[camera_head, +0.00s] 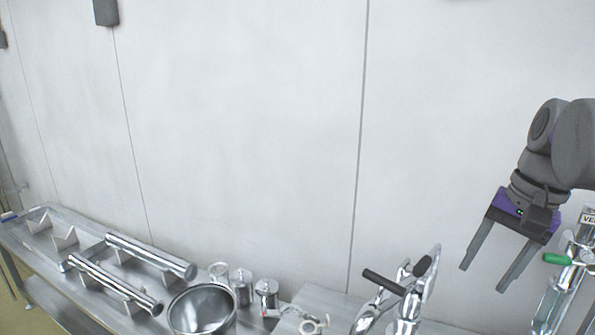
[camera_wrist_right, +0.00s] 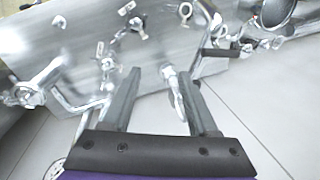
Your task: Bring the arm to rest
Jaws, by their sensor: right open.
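My right gripper (camera_head: 482,279) is raised in front of the white wall at the right of the head view, its two fingers apart and pointing down. Nothing shows between the fingers. In the right wrist view the open right gripper (camera_wrist_right: 160,76) hangs over the edge of a metal table (camera_wrist_right: 75,65) with small shiny fittings on it. My left gripper is not in either view.
A steel bench (camera_head: 85,240) at the lower left holds shiny tubes (camera_head: 150,255), metal canisters (camera_head: 241,285) and a round steel bowl (camera_head: 202,310). A chrome fitting with black handles (camera_head: 405,300) stands at the bottom. A green-handled valve (camera_head: 558,259) stands at the right, close to my right gripper.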

